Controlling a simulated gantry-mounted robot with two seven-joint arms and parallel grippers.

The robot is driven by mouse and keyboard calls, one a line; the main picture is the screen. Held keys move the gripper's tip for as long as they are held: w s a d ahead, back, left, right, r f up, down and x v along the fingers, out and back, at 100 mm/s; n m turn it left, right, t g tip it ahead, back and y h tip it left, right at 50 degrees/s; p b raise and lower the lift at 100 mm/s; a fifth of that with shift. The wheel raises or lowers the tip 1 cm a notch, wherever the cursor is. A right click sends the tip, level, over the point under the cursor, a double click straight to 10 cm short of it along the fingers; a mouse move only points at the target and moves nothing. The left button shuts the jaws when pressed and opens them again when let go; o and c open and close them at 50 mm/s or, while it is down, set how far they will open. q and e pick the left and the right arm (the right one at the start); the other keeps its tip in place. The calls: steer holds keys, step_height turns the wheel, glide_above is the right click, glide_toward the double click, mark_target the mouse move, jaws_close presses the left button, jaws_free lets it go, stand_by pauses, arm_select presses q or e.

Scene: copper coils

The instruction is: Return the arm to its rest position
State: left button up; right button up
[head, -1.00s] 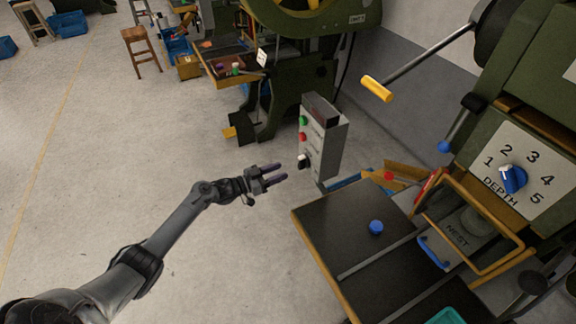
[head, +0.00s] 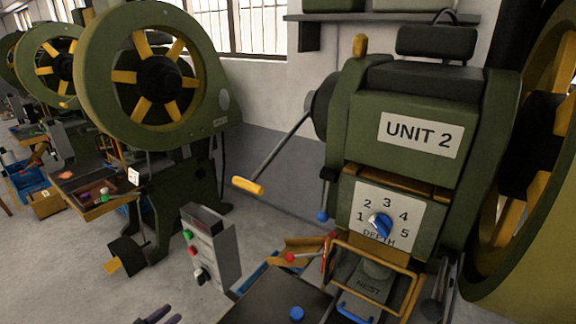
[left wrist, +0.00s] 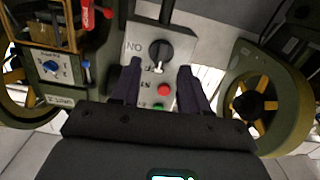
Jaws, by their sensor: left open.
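My left gripper (head: 160,316) shows only as dark fingertips at the bottom edge of the head view, below and left of the grey control box (head: 208,245). In the left wrist view its two fingers (left wrist: 160,85) are spread apart with nothing held between them. The control box (left wrist: 180,45) lies beyond them, with its black rotary switch (left wrist: 160,50), red button (left wrist: 163,89) and green button (left wrist: 158,106) showing upside down. The fingers look apart from the box. The rest of my left arm is out of the head view, and my right gripper is not visible.
The green UNIT 2 press (head: 420,150) stands right of centre, its depth dial (head: 380,225) above the nest. Its lever with a yellow handle (head: 248,186) sticks out left. A dark table (head: 265,300) carries a blue knob (head: 296,313). Another press (head: 150,80) stands left.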

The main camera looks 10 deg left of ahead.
arm_select(q)
steer(key=s+d+f+g, duration=0.1)
steer(key=s+d+f, duration=0.4)
steer(key=f, duration=0.2)
steer(key=s+d+g+y, duration=0.1)
steer(key=s+d+g, duration=0.1)
steer(key=s+d, duration=0.35)
steer(key=s+d+r+g+y, duration=0.1)
steer(key=s+d, duration=0.2)
steer(key=d, duration=0.6)
steer(key=s+d+g, duration=0.2)
steer(key=s+d, duration=0.3)
steer(key=d, duration=0.3)
steer(key=s+a+r+n+g+y, duration=0.2)
steer(key=s+a+r+g+y, duration=0.15)
steer(key=s+r+g, duration=0.5)
step_height(320, 180, up, 42)
steer(key=s+t+p, duration=0.1)
steer(key=s+p, duration=0.1)
steer(key=p, duration=4)
steer(key=shift+s+d+r+t+y, duration=0.15)
steer(key=shift+d+t+y, duration=0.2)
steer(key=shift+y, duration=0.1)
